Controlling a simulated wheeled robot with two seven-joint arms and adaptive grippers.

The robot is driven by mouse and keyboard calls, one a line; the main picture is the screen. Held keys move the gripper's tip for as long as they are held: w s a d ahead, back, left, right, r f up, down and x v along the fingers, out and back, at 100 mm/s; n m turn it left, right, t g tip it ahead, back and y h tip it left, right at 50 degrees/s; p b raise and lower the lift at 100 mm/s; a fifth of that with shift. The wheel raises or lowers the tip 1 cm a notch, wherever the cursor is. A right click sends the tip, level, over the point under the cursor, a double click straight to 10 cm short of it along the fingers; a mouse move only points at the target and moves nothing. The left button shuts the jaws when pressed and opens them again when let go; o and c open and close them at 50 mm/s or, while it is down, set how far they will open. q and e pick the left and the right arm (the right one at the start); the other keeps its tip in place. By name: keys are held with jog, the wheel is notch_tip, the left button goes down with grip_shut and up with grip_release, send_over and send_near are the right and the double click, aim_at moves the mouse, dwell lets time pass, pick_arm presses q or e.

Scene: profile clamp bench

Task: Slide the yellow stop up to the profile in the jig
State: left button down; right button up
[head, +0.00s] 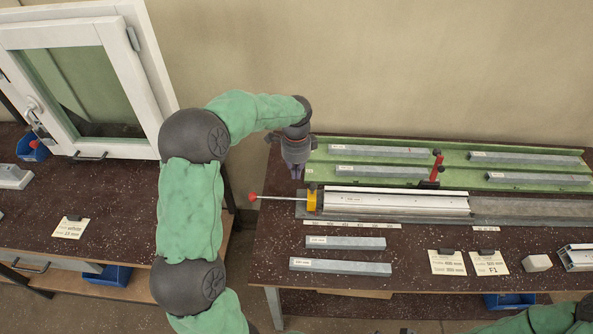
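The yellow stop (312,201) stands at the left end of the jig (530,207), with a dark knob on top. A thin rod with a red ball end (252,197) reaches out to its left. The pale profile (395,203) lies lengthwise in the jig, its left end close to the stop's right side; I cannot tell whether they touch. My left gripper (297,175) points down just above and left of the stop in the picture, apart from it. Its fingers are small and dark, and their opening is unclear. My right gripper is out of view.
A green rack (455,158) with grey bars and a red clamp (437,168) lies behind the jig. Two grey bars (340,266) and cards (447,262) lie in front. A window frame (85,75) stands on the left bench. A gap separates the benches.

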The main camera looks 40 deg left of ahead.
aim_at(313, 183)
pick_arm(q)
jog(key=shift+f+b, duration=1.75)
jog(key=shift+f, duration=0.55)
jog(key=shift+w+d+r, duration=0.1)
jog(key=shift+w+d, duration=0.4)
jog(key=shift+d, duration=0.3)
jog(key=shift+w+d, duration=0.45)
jog(key=shift+d, duration=0.3)
jog(key=shift+w+d, duration=0.5)
jog(key=shift+d, duration=0.3)
jog(key=shift+w+d, duration=0.2)
jog(key=shift+d, duration=0.15)
jog(key=shift+a, duration=0.15)
jog(key=shift+s+a, duration=0.4)
jog(key=shift+a, duration=0.15)
notch_tip(313, 183, up, 7)
jog(key=p, duration=0.6)
